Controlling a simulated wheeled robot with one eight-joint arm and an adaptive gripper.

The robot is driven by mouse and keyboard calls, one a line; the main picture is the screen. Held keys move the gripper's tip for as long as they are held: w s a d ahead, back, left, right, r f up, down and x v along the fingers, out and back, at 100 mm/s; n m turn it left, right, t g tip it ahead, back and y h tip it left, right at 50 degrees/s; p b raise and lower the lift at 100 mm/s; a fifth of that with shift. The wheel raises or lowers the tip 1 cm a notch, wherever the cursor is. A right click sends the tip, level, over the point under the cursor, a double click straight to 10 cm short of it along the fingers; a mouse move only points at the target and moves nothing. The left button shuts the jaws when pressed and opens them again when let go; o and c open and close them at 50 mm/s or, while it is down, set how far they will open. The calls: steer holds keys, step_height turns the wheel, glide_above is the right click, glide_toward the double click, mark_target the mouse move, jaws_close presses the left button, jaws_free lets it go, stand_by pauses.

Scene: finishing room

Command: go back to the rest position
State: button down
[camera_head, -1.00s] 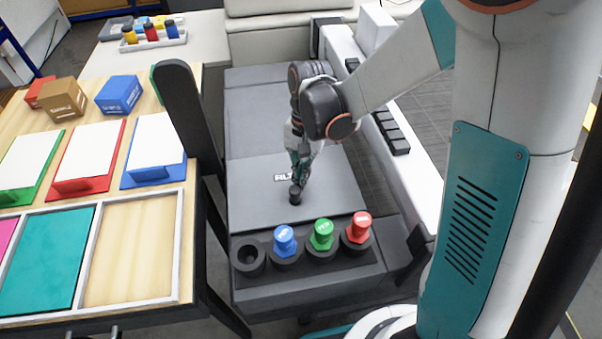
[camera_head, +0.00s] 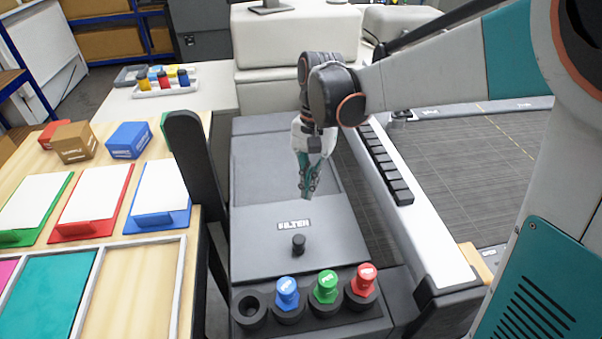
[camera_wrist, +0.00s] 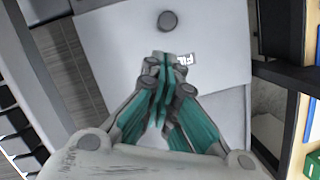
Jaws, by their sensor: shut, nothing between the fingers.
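My gripper (camera_head: 306,192) hangs shut and empty above the grey lid with the label, its fingers pointing down. It also shows in the wrist view (camera_wrist: 163,62), with the teal fingers together. The lid (camera_head: 262,253) has a black knob (camera_head: 298,244) in front of the gripper. The knob also shows in the wrist view (camera_wrist: 168,21), apart from the fingertips. My arm reaches in from the right.
A holder (camera_head: 330,322) at the front has an empty socket (camera_head: 249,308) and blue (camera_head: 287,290), green (camera_head: 325,286) and red (camera_head: 364,279) pieces. A wooden table (camera_head: 135,290) with boxes and coloured stands is on the left. A dark post (camera_head: 192,150) rises beside it.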

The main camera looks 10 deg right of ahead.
steer(key=s+d+r+n+t+b, duration=0.1)
steer(key=s+d+n+t, duration=0.1)
steer(key=s+d+t, duration=0.2)
steer(key=s+d+r+n+t+h+b, duration=0.1)
steer(key=s+d+n+t+b, duration=0.1)
steer(key=s+d+t, duration=0.3)
steer(key=shift+s+d+r+n+t, duration=0.25)
steer(key=shift+s+n, duration=0.45)
steer(key=shift+s, duration=1.3)
steer(key=shift+a+f, duration=0.1)
